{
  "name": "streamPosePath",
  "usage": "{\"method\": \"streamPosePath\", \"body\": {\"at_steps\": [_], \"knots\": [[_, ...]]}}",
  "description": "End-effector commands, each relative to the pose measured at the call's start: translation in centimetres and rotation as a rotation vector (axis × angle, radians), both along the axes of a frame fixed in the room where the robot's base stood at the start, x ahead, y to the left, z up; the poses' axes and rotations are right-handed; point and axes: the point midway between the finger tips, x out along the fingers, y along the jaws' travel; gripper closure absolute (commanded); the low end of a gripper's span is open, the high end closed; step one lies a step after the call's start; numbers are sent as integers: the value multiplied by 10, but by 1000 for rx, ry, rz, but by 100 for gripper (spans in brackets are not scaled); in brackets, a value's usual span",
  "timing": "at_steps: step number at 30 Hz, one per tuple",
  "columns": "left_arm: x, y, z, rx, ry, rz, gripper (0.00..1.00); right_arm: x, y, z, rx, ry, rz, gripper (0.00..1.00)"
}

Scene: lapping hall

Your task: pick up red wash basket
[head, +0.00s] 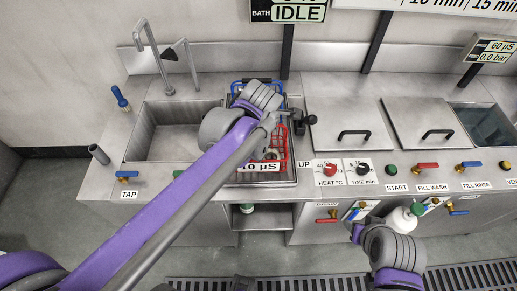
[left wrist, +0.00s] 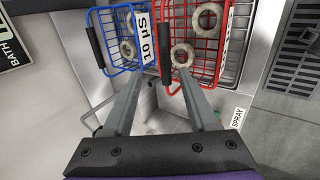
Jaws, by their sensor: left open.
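The red wash basket (head: 282,142) is a wire basket, partly hidden behind my left arm in the head view. In the left wrist view the red basket (left wrist: 216,70) holds grey rings, and its black handle (left wrist: 165,35) stands up at its left side. My left gripper (left wrist: 163,72) is open, its fingers pointing toward the baskets, with the red basket's handle showing between and beyond the fingertips. I cannot tell whether they touch it. My right gripper (head: 358,232) is at the counter's front, low right; its jaws are not clear.
A blue wire basket (left wrist: 118,67) with rings is beside the red one; it also shows behind my arm (head: 254,83). A sink (head: 170,140) is at left, two lidded baths (head: 345,112) at right. A white bottle (head: 399,219) is close to my right gripper.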

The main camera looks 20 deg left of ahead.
Motion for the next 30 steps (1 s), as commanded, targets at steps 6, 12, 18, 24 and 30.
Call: {"method": "streamPosePath", "body": {"at_steps": [6, 12, 18, 24, 30], "knots": [[18, 6, -31, 0, 1, 0, 41, -3, 0, -5, 0, 5, 0, 50], [25, 7, -44, 0, 1, -1, 41, -3, 0, -6, 0, 5, 0, 50], [35, 9, -72, 1, 1, -2, 41, -3, 0, -6, 0, 5, 0, 50], [45, 13, -86, 2, 2, -1, 41, -3, 0, -7, 0, 7, 0, 50], [45, 12, -87, 1, 1, -2, 41, -3, 0, -7, 0, 6, 0, 50]]}}
